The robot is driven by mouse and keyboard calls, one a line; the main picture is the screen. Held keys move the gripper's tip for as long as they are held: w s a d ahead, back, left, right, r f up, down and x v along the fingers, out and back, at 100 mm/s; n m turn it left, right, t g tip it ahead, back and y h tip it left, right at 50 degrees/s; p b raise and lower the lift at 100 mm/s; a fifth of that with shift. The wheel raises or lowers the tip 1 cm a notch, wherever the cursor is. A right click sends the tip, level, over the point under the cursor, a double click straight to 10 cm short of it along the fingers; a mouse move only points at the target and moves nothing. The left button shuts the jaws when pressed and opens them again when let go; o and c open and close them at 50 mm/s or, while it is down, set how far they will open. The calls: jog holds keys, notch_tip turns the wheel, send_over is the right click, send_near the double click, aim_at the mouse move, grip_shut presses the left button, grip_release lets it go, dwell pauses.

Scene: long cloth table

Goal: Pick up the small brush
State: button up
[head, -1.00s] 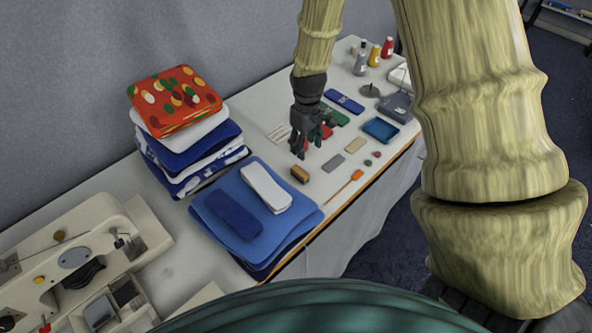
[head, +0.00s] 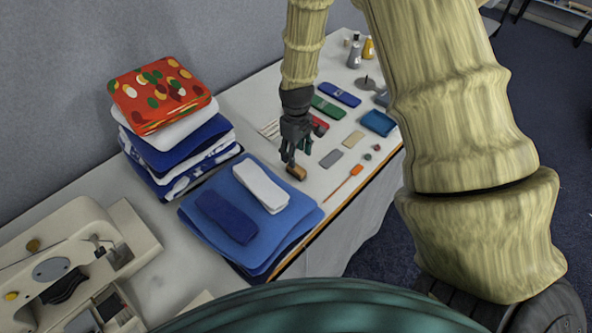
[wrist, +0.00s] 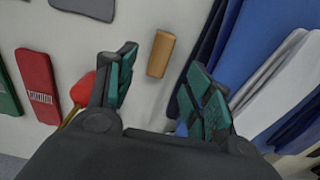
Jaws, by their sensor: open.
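The small brush, which I take to be the little tan wooden block (head: 296,172), lies on the cloth table beside the blue cloth stack. In the wrist view the block (wrist: 160,54) shows whole, a little beyond the gap between my fingertips. My gripper (head: 290,160) points down just above and behind it, and a fingertip overlaps its edge in the head view. In the wrist view my gripper (wrist: 162,78) has its two fingers wide apart with nothing between them. I cannot tell the exact height of the fingertips above the table.
A blue cloth stack (head: 188,200) with folded pieces on top lies close to the block. A grey block (head: 331,158), an orange-handled tool (head: 356,170) and a red piece (wrist: 37,85) lie nearby. A tall fabric pile (head: 165,130) and a sewing machine (head: 75,250) stand left.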

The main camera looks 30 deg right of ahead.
aim_at(298, 168)
jog(key=shift+f+p, duration=0.3)
jog(key=shift+f, duration=1)
jog(key=shift+s+d+f+p, duration=0.1)
jog(key=shift+s+f+p, duration=0.1)
jog(key=shift+f+p, duration=0.5)
jog(key=shift+s+d+f+p, duration=0.1)
jog(key=shift+s+f+p, duration=0.1)
jog(key=shift+f+p, duration=0.45)
jog(key=shift+w+a+f, duration=0.1)
jog(key=shift+f, duration=1.2)
grip_shut()
jog(key=shift+r, duration=0.1)
jog(key=shift+r+b, duration=0.9)
jog(key=shift+r, duration=0.3)
jog(key=s+b, duration=0.1)
jog(key=s, duration=0.4)
jog(key=s+r+b, duration=0.1)
jog(key=s+b, duration=0.1)
jog(key=s, duration=0.3)
jog(key=s+d+r+b, duration=0.1)
jog(key=s+b, duration=0.1)
jog(key=s, duration=0.4)
jog(key=shift+r, duration=0.2)
